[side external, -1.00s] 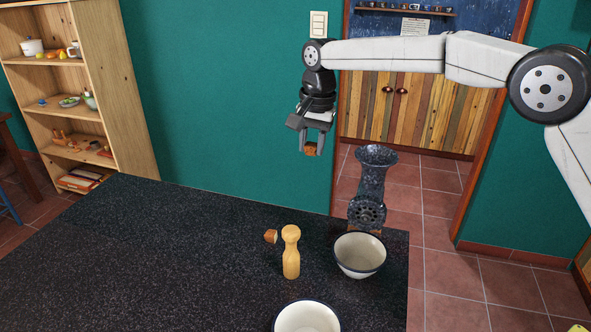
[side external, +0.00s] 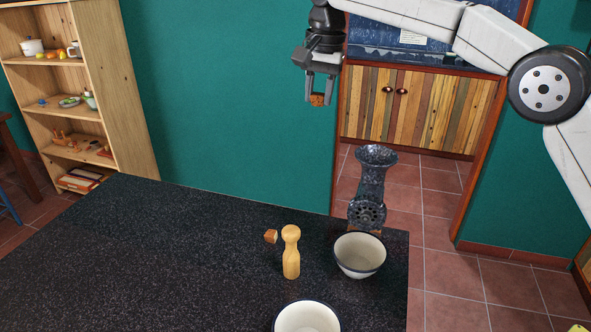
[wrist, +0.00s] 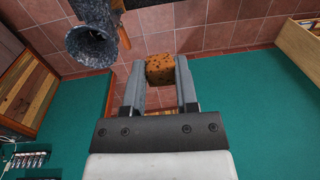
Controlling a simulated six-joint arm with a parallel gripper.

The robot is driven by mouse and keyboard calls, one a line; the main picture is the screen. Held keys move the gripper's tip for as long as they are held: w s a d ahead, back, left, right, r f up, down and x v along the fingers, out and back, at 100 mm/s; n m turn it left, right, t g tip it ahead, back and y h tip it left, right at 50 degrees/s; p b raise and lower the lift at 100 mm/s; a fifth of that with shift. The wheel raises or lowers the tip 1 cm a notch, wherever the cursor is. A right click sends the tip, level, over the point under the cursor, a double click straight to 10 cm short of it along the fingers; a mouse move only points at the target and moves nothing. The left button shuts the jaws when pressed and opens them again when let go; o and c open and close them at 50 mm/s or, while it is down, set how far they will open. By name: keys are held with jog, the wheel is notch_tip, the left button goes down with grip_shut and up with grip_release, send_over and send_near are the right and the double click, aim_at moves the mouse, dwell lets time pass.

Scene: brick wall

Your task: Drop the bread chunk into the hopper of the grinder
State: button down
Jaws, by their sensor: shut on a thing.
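My gripper (side external: 318,99) is high in the side view, shut on a brown bread chunk (side external: 317,100). The chunk also shows between the fingertips in the wrist view (wrist: 160,69). The dark speckled grinder (side external: 369,190) stands at the far right edge of the counter, its flared hopper (side external: 376,152) opening upward. The hopper mouth also shows at the upper left of the wrist view (wrist: 91,45). In the side view my gripper is above and to the left of the hopper, apart from it. A second bread chunk (side external: 271,236) lies on the counter.
A wooden pestle-like piece (side external: 291,252) stands upright beside the loose chunk. A white bowl (side external: 360,270) with a dark rim sits below the grinder's front, and another bowl (side external: 306,318) is at the near edge. The left part of the black counter (side external: 150,250) is clear.

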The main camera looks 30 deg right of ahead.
jog(key=s+d, duration=0.6)
jog(key=d, duration=0.7)
notch_tip(320, 180, down, 5)
jog(key=shift+f, duration=0.1)
jog(key=shift+f, duration=0.1)
jog(key=shift+f, duration=2.9)
jog(key=shift+c, duration=1.4)
grip_release()
jog(key=shift+r, duration=0.15)
